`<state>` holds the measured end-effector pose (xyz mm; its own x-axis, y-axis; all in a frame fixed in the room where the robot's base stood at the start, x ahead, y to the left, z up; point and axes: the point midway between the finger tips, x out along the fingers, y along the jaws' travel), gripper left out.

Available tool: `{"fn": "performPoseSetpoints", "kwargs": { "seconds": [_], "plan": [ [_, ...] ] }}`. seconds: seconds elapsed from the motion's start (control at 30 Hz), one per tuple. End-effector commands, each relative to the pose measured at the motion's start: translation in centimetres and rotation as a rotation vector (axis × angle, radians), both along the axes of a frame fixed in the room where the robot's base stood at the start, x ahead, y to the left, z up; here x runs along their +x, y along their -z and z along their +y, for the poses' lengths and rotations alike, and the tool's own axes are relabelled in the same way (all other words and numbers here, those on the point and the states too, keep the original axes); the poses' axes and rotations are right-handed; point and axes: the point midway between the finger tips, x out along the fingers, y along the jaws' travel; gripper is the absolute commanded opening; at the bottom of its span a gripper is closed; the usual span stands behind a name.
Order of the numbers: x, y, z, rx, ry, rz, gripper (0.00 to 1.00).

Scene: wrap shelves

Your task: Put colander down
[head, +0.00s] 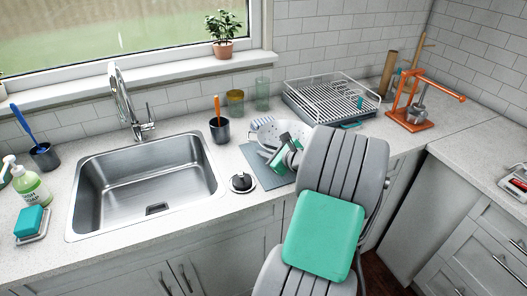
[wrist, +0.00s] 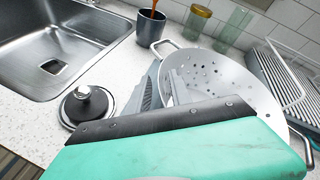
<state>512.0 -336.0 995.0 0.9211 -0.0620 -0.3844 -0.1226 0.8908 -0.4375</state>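The white colander (head: 267,133) with round holes is over the grey-blue mat (head: 262,174), right of the sink. In the wrist view the colander (wrist: 235,82) fills the upper right, one loop handle at its upper left. My gripper (head: 276,161) reaches its near side. In the wrist view my gripper's fingers (wrist: 164,88) are close together, one on each side of the colander's near wall, shut on it. The green gripper body hides the lower part of the colander. I cannot tell whether its base touches the mat.
A black-and-steel sink stopper (head: 241,182) sits left of the mat. A dark cup (head: 220,129) stands behind it. Glass jars (head: 235,103) are near the wall. A dish rack (head: 330,98) is close on the right. The sink (head: 150,178) is left.

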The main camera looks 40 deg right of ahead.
Motion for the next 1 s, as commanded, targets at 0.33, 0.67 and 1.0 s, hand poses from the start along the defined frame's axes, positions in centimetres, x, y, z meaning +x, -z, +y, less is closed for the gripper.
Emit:
{"fn": "performPoseSetpoints", "kwargs": {
  "seconds": [0.33, 0.67, 1.0],
  "plan": [
    [-4.2, -2.0, 0.0, -0.002, 0.008, -0.001, 0.25],
    [-10.5, -4.7, 0.6, -0.001, 0.002, 0.0, 0.25],
    [-7.7, -3.4, 7.0, -0.266, -0.263, 0.157, 0.25]
  ]
}}
